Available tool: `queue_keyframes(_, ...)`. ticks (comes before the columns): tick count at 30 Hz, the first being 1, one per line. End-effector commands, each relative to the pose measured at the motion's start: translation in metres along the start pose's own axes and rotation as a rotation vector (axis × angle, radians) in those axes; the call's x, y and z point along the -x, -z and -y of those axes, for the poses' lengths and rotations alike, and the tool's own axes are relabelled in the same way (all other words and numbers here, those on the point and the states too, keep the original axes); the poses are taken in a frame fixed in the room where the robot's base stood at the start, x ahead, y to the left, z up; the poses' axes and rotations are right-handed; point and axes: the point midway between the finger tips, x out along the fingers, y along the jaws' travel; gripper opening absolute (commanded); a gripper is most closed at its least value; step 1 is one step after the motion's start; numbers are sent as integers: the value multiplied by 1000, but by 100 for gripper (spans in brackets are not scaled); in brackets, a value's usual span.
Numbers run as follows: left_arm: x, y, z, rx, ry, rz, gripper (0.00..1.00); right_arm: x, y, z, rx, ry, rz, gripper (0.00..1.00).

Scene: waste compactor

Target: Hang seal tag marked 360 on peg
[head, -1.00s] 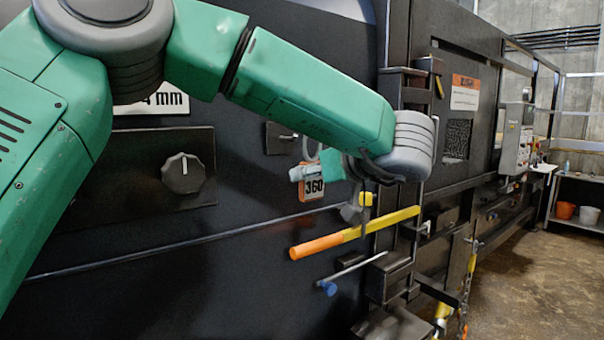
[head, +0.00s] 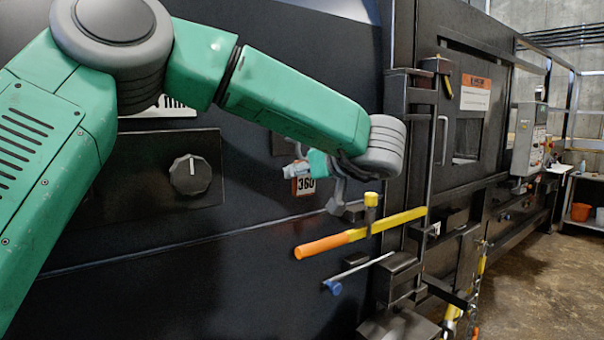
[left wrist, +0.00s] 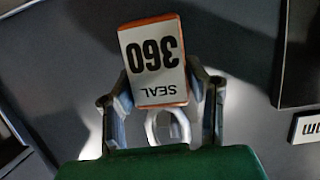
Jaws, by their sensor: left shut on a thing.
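The seal tag (head: 304,186) is a small white plate with an orange edge, marked 360. In the left wrist view the tag (left wrist: 153,62) shows upside down, reading SEAL 360, with a pale ring at its SEAL end. My left gripper (head: 316,181) is shut on the tag, in front of the dark machine wall. In the left wrist view my left gripper (left wrist: 160,100) has a finger on each side of the tag and ring. A dark mounting plate (head: 282,146) shows just above the tag, partly behind my arm. Its peg is hidden. My right gripper is not in view.
A black knob (head: 190,175) on a panel is left of the tag. An orange and yellow handle (head: 360,233) and a blue-tipped rod (head: 357,272) stick out below my gripper. An upright metal frame (head: 396,160) stands to the right.

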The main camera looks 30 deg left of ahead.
Motion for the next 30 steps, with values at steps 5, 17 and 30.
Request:
queue_keyframes(5, -19, 4, 4, 4, 1, 5, 3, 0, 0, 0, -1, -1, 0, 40)
queue_keyframes(17, -43, 3, 6, 5, 0, 7, 0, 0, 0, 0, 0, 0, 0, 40)
queue_keyframes(30, -44, -2, 4, 2, -1, 6, 0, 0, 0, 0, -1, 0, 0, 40)
